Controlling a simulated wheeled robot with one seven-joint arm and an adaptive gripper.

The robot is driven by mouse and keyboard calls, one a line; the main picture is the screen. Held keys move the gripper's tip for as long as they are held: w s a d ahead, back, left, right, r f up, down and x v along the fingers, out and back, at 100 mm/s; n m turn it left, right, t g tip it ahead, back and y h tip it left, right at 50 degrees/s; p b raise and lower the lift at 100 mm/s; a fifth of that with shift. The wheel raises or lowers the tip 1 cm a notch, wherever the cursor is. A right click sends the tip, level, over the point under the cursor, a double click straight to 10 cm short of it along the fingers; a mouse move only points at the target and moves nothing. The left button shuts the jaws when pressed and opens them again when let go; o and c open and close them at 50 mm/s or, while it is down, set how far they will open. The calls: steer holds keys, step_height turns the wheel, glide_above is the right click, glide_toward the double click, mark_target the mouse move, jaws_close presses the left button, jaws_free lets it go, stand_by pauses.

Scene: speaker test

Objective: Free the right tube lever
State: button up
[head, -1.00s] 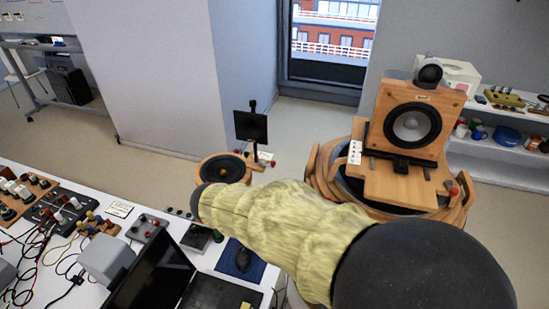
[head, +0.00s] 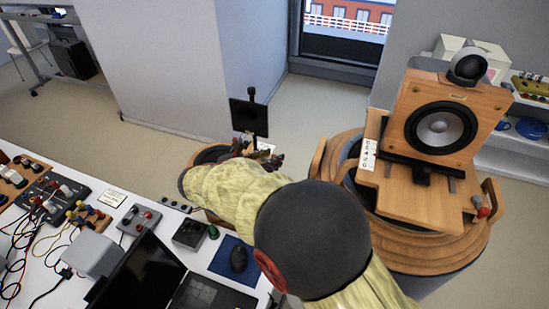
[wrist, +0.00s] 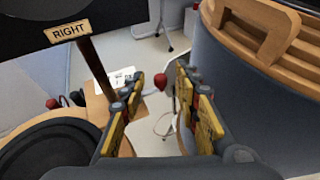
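A dark panel (wrist: 35,15) marked RIGHT (wrist: 68,32) stands on a thin post at the upper left of the wrist view. Beside it, a lever with a red knob (wrist: 160,80) shows near a white marked card (wrist: 118,79). My gripper (wrist: 158,88) is open, its yellow-padded fingers apart. The red knob appears between the fingertips; I cannot tell whether it is within their reach. In the head view the panel (head: 248,117) stands behind my gripper (head: 262,157), which is small and partly hidden by my arm. That knob cannot be made out there.
A round black speaker cone (wrist: 50,150) in wood lies at lower left. A large wooden drum (head: 425,250) bears a speaker box (head: 485,105) and another red-knobbed lever (head: 483,212). A cluttered white bench (head: 30,225) with a laptop (head: 138,275) is at left.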

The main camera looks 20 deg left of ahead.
steer(key=shift+x, duration=1.1)
steer(key=shift+c, duration=1.2)
steer(key=shift+r, duration=0.1)
jaws_close()
